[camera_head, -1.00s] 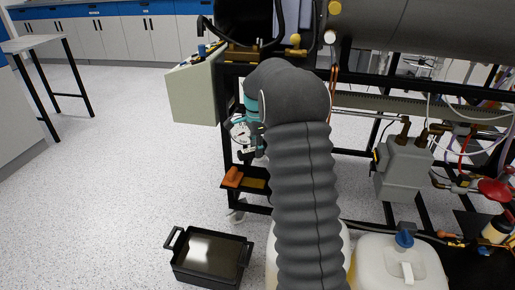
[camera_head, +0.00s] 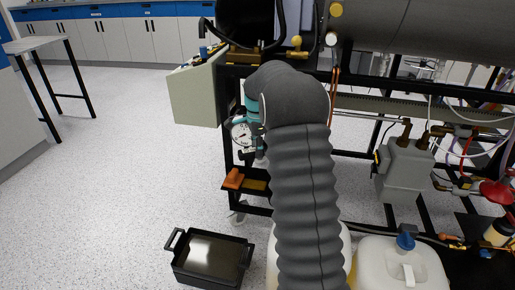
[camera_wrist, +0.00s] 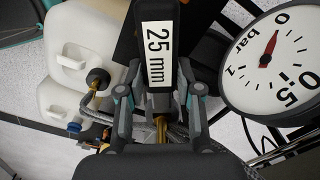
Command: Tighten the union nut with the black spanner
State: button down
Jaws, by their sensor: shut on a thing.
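My gripper (camera_wrist: 158,88) is shut on the black spanner (camera_wrist: 178,75), which carries a white "25 mm" label, in the wrist view. The spanner extends up from between the fingers to the top edge of the picture, and its jaw end cannot be made out. A brass piece (camera_wrist: 161,128) shows below the fingers; I cannot tell whether it is the union nut. In the head view my dark sleeved arm covers most of the gripper and the spanner.
A round bar gauge (camera_wrist: 268,62) is close right of my gripper, and also shows in the head view (camera_head: 242,134). White canisters (camera_head: 400,265) stand below the black frame. An orange block (camera_head: 233,178) lies on a low shelf. A black tray (camera_head: 208,258) is on the floor.

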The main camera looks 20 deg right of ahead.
aim_at(243, 151)
jog(key=shift+a, duration=0.2)
jog(key=shift+w+a, duration=0.15)
jog(key=shift+a, duration=1)
jog(key=shift+w+a, duration=0.15)
jog(key=shift+a, duration=1)
jog(key=shift+r, duration=0.1)
jog(key=shift+r, duration=2.4)
jog(key=s+n+b, duration=0.2)
jog(key=s+n, duration=0.4)
jog(key=s, duration=0.1)
jog(key=shift+d, duration=0.45)
jog(key=shift+s+d+n, duration=0.5)
jog(key=shift+s+n, duration=0.25)
jog(key=shift+s+d+n, duration=0.5)
jog(key=shift+s+n, duration=0.2)
jog(key=shift+s, duration=0.05)
jog(key=shift+s+d+n, duration=0.5)
jog(key=shift+s+n, duration=0.25)
